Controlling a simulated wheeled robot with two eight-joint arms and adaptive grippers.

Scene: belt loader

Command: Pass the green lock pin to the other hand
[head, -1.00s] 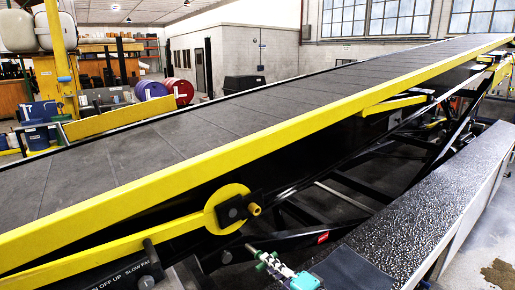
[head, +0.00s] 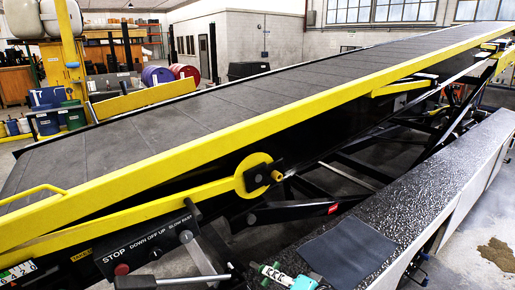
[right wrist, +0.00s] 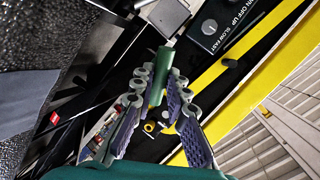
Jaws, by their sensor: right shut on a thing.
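The green lock pin (right wrist: 162,62) shows in the right wrist view as a green cylinder between the two fingers of my right gripper (right wrist: 158,82). The gripper is shut on it, and the fingers hide its lower part. In the head view my right gripper (head: 272,272) is at the bottom edge, in front of the belt loader's side; the pin is too small to make out clearly there. I cannot make out my left gripper in either view.
The loader's long belt (head: 190,120) with its yellow rail slopes up to the right. A black control box (head: 146,247) stands left of my right gripper. A dark textured ledge (head: 425,195) with a flat dark pad (head: 348,250) lies to the right.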

